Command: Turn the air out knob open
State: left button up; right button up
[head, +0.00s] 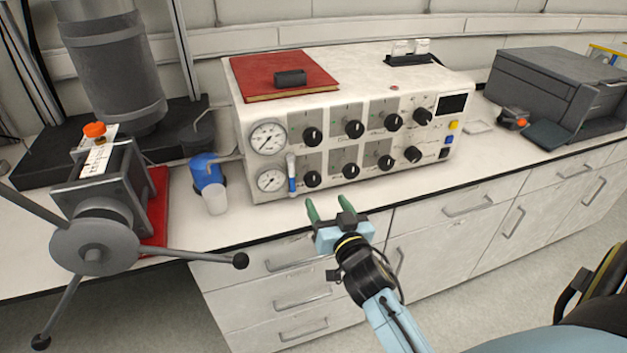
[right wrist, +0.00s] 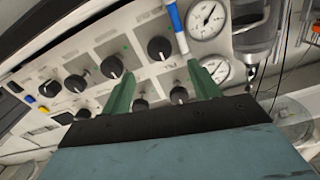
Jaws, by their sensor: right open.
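The white control box (head: 350,100) stands on the bench with two rows of black knobs. The upper row includes knobs (head: 312,136), (head: 354,128), and the lower row includes a knob (head: 312,179). Labels are too small to read, so I cannot tell which is the air out knob. My right gripper (head: 328,206) is open and empty, in front of the box below the lower row. In the right wrist view its green fingers (right wrist: 163,82) point at the panel, apart, with knobs (right wrist: 159,48) beyond them. My left gripper is not in view.
Two gauges (head: 268,138) and a blue-and-white lever (head: 291,172) are on the box's left side. A red book (head: 284,75) lies on top. Bench right is partly clear.

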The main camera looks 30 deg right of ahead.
aim_at(314, 181)
jog(key=x, duration=1)
jog(key=shift+s+b, duration=0.1)
jog(key=shift+b, duration=0.2)
jog(key=c, duration=1)
